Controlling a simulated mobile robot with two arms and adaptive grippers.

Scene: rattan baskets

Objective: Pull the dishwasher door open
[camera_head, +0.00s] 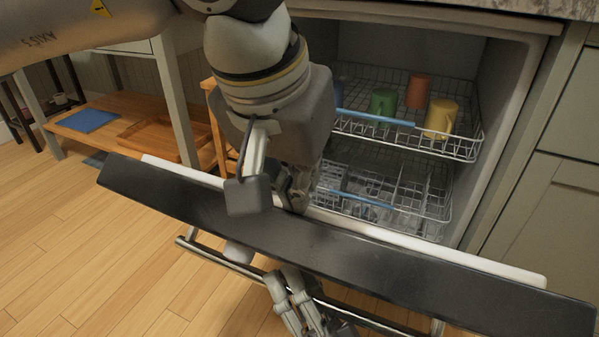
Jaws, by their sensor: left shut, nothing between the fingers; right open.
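The dishwasher door (400,258) is partly open, leaning outward with its dark top edge running across the view. Its bar handle (222,258) shows on the front side below that edge. My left gripper (297,196) is shut and empty, on the inner side of the door just behind its top edge; its tips are partly hidden by the door. My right gripper (294,302) is open, low in front of the door beside the handle bar. I cannot tell whether it touches the bar.
Inside, the upper rack (467,146) holds several cups, including a green cup (382,103), an orange cup (418,91) and a yellow cup (440,118). The lower rack (425,208) sits beneath. A wooden shelf (100,118) stands at left; open floor (80,250) lies in front of it.

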